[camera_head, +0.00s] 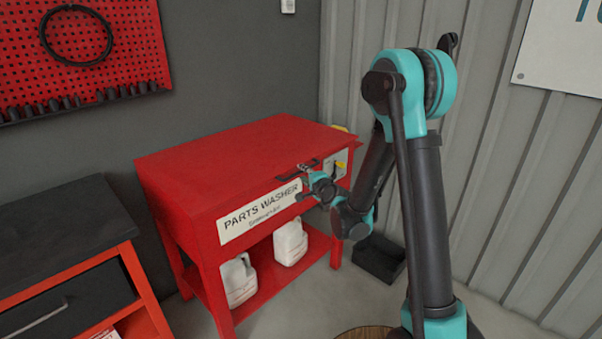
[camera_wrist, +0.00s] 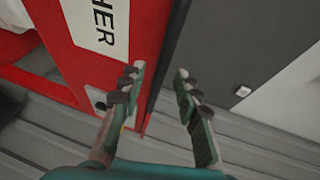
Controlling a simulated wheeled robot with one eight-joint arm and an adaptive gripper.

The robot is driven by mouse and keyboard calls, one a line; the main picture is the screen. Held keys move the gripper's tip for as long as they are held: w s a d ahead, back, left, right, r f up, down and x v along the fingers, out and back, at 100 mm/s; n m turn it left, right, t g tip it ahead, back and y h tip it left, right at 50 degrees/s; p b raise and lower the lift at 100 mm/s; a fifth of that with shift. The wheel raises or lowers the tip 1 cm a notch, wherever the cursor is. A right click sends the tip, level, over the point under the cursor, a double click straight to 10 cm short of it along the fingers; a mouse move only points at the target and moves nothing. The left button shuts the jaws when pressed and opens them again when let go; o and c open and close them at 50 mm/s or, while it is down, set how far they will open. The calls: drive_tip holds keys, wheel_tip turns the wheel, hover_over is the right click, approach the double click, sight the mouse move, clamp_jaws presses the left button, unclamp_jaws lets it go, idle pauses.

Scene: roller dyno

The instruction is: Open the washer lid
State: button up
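The red parts washer (camera_head: 185,215) stands against the dark wall, with a white "PARTS WASHER" label (camera_head: 262,210) on its front. Its red lid (camera_head: 240,155) lies flat and closed on top. A small dark handle (camera_head: 290,173) shows at the lid's front edge, close beside my gripper (camera_head: 304,184). In the wrist view my gripper (camera_wrist: 160,72) is open, its two fingers apart. The end of the label (camera_wrist: 98,28) and the red front show to the left of the fingers. Nothing is visibly held. Whether a finger touches the lid or handle, I cannot tell.
A control panel with a yellow part (camera_head: 340,165) is at the washer's right front. White jugs (camera_head: 290,242) stand on its lower shelf. A black bin (camera_head: 380,258) is on the floor to the right. A dark-topped red cabinet (camera_head: 65,235) stands at left. The space above the lid is clear.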

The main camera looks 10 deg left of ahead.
drive_tip(key=shift+x, duration=1.45)
clamp_jaws()
